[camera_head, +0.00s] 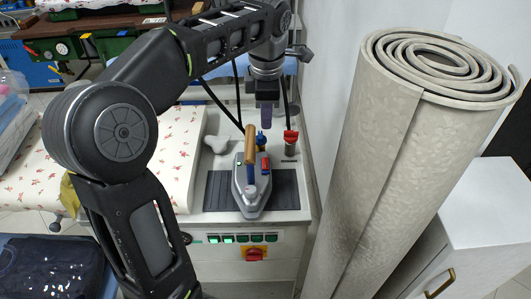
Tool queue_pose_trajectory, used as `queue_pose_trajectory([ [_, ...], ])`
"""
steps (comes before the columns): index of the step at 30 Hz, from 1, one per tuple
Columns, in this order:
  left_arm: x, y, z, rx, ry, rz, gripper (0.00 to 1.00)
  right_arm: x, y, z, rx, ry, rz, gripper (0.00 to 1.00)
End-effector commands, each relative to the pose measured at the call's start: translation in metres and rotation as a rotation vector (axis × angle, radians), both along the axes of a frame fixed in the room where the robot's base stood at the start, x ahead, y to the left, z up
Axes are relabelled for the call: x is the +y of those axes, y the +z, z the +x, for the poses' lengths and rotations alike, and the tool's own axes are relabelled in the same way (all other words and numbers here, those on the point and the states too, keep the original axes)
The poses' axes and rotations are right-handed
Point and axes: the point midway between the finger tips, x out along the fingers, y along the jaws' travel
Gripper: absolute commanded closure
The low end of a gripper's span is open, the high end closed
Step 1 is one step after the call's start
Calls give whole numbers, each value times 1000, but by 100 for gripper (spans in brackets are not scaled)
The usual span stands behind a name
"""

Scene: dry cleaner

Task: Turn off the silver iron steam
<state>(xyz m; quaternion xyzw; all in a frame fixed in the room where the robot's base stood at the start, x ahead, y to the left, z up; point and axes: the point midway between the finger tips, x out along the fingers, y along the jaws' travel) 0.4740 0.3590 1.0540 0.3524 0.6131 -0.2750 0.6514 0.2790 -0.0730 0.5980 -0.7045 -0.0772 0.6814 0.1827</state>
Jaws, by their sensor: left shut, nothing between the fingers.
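The silver iron (250,197) rests on a dark ribbed pad (287,190) at the end of the ironing station. On the station's front are several small green switches (242,238) and a red rotary knob on a yellow plate (255,254). My right gripper is not in view.
A red-topped valve (291,137) stands right of the iron. Dark hoses hang near my left gripper. A large rolled grey mat (395,160) stands at the right beside a white cabinet (470,240). A floral ironing surface (165,150) lies left, partly behind my arm.

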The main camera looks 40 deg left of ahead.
Motion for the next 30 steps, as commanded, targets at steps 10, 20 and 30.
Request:
queue_pose_trajectory([
  [10, 5, -61, 5, 5, 1, 0, 100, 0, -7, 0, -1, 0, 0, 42],
  [20, 9, -116, 11, 2, 0, 0, 100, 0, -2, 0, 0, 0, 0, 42],
  [30, 10, -129, 12, 0, 0, 0, 100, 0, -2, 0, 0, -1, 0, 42],
])
